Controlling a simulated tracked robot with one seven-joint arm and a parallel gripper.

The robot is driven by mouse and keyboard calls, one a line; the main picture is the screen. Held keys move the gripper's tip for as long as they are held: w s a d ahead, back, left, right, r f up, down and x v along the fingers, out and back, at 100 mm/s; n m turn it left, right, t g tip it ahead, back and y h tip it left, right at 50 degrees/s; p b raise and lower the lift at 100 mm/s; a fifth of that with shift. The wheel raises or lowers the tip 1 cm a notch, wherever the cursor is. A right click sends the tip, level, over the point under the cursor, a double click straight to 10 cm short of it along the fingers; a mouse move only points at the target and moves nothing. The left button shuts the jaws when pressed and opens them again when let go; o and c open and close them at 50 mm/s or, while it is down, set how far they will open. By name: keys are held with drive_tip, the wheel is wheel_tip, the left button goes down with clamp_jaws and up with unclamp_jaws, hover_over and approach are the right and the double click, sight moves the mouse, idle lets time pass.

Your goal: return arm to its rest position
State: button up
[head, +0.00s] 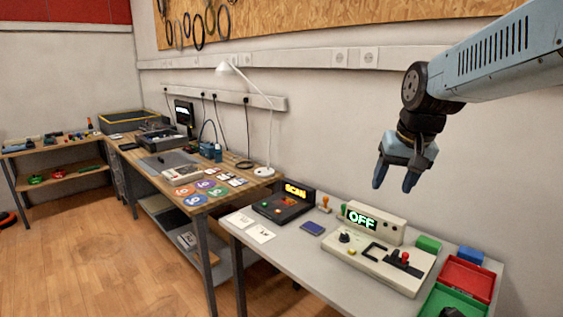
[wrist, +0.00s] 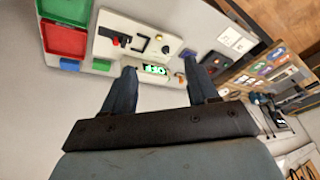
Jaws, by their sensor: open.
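My gripper (head: 393,186) is in the air above the grey table (head: 238,226), at the upper right of the head view. Its two blue-grey fingers point down and stand apart with nothing between them. My arm reaches in from the right edge. In the wrist view the open fingers of my gripper (wrist: 157,82) show against the white console (wrist: 128,37) with a green "OFF" display. In the head view the console (head: 340,256) stands below my gripper, clear of it.
A green tray (head: 430,302), red tray (head: 470,275) and blue block (head: 471,255) lie right of the console. A black "SCAN" box (head: 268,209) stands left. A white lamp (head: 245,75) stands on the wooden bench (head: 207,207). The wall is behind my arm.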

drive_tip(key=s+f+n+t, duration=0.1)
drive_tip(key=s, duration=1.1)
drive_tip(key=shift+s+f+t+h, duration=0.15)
drive_tip(key=shift+s+t+h, duration=0.15)
drive_tip(key=shift+s, duration=0.05)
